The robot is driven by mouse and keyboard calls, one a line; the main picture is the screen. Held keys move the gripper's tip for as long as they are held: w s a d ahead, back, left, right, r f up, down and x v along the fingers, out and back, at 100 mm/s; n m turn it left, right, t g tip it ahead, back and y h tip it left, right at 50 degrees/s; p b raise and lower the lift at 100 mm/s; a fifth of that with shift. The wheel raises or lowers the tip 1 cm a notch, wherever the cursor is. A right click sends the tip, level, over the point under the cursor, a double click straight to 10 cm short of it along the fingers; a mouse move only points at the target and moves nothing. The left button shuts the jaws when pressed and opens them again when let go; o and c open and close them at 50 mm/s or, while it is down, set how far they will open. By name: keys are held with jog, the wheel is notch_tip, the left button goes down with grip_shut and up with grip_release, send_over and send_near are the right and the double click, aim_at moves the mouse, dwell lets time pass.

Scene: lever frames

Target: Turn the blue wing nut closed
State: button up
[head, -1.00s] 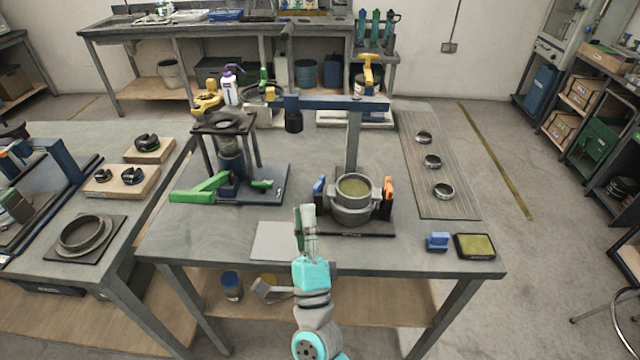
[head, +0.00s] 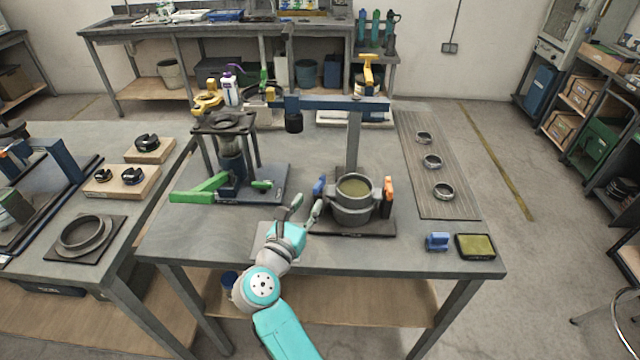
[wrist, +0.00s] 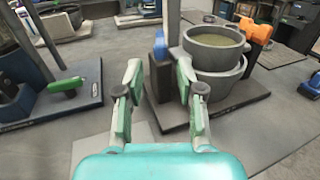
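The blue wing nut (head: 319,186) stands at the left side of a grey round pot (head: 354,206) on a dark base plate. In the wrist view the blue wing nut (wrist: 160,46) is upright, just beyond my fingertips and left of the pot (wrist: 213,60). An orange wing nut (head: 388,189) is on the pot's right side; it also shows in the wrist view (wrist: 257,31). My gripper (head: 306,203) is open and empty, in front of and to the left of the pot, apart from the blue wing nut. Its fingers (wrist: 160,85) are spread wide in the wrist view.
A stand with a green lever (head: 200,190) is to the left. A post with a blue crossarm (head: 345,104) rises behind the pot. Several rings lie on a ribbed mat (head: 455,205) to the right. A blue block (head: 437,241) and yellow-topped tray (head: 475,246) sit near the front right edge.

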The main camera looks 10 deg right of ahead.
aim_at(320, 182)
jog(key=x, duration=0.8)
jog(key=shift+w+d, duration=0.1)
jog(key=shift+w, duration=0.05)
jog(key=shift+c, duration=0.2)
grip_shut()
